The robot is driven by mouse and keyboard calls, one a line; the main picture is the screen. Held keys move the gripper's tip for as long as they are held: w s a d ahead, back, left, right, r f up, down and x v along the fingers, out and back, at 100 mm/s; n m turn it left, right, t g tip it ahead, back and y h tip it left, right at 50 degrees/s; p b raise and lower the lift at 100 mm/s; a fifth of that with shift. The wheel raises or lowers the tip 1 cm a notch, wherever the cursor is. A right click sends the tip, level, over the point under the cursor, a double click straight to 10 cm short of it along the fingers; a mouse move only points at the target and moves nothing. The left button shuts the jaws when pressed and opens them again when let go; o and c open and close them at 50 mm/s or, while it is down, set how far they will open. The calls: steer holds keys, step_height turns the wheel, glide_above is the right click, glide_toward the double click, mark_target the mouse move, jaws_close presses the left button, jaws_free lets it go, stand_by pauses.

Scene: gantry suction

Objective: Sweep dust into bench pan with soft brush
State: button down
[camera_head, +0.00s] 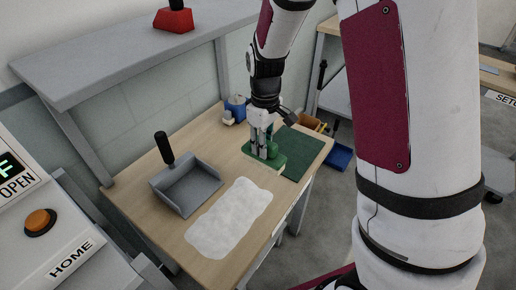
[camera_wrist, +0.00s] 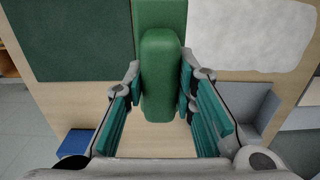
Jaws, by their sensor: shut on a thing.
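My gripper (camera_head: 263,150) is shut on the green brush (camera_head: 276,162), at the back right of the wooden bench. In the wrist view the brush's rounded green handle (camera_wrist: 161,75) stands between the two fingers of my gripper (camera_wrist: 159,85). The brush is on or just above the bench beside the mat; I cannot tell if it touches. A pale dust patch (camera_head: 230,218) lies flat at the bench's front, and it also shows in the wrist view (camera_wrist: 250,35). The grey pan (camera_head: 190,187) with a black upright handle sits left of the dust, apart from it.
A dark green mat (camera_head: 304,152) lies right of the brush. A small blue container (camera_head: 237,106) stands at the bench's back. A grey shelf (camera_head: 110,58) overhangs the back left. A blue bin (camera_head: 339,158) is beyond the right end. Bare wood (camera_head: 215,160) separates pan and brush.

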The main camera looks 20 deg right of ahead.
mark_target(263, 163)
steer(key=shift+s+a+f+b, duration=0.15)
steer(key=shift+f+b, duration=0.15)
steer(key=shift+f, duration=0.2)
step_height(263, 163, down, 5)
steer(key=b, duration=0.3)
steer(key=c, duration=2.1)
jaws_free()
jaws_close()
steer(key=shift+f+b, duration=0.45)
steer(key=shift+f, duration=0.1)
